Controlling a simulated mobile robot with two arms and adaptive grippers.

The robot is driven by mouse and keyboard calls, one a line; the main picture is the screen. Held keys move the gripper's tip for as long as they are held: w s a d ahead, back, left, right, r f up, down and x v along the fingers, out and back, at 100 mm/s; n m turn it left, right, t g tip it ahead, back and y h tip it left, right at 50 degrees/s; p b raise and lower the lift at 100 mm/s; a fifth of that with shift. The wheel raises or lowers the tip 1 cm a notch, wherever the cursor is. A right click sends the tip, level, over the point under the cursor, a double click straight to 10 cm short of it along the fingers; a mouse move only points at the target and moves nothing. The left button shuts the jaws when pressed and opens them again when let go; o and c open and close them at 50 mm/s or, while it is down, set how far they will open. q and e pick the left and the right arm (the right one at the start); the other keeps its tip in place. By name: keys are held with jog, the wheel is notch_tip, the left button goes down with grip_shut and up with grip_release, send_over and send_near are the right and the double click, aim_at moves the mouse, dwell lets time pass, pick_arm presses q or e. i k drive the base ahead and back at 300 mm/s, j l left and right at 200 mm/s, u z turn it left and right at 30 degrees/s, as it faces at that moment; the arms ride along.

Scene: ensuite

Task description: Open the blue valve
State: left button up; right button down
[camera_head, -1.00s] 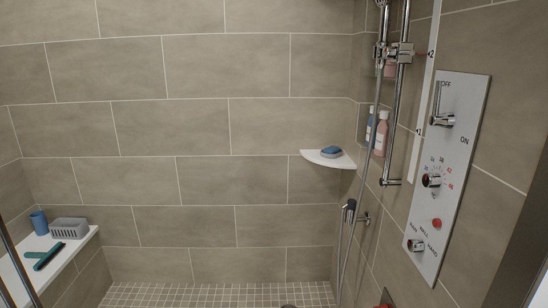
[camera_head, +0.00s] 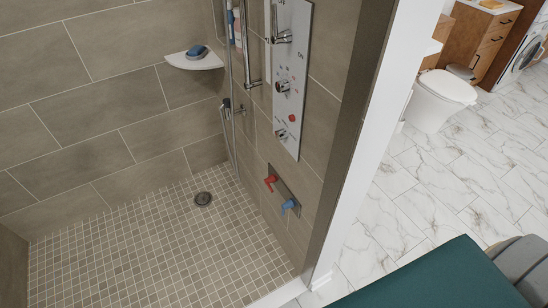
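The blue valve (camera_head: 290,206) is a small blue lever handle low on the right shower wall. It sits on a dark plate (camera_head: 284,193), to the right of and below a red lever handle (camera_head: 270,182). Nothing touches or covers the blue handle. Neither of my grippers is in view.
A white control panel (camera_head: 291,80) with knobs is above the valves. A white corner shelf (camera_head: 195,61) holds a blue item. The tiled shower floor (camera_head: 160,245) is clear around a drain (camera_head: 203,198). A white-edged wall end (camera_head: 360,140) borders the shower; a toilet (camera_head: 441,98) stands beyond.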

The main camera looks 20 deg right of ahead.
aim_at(289, 204)
jog(key=z, duration=0.8)
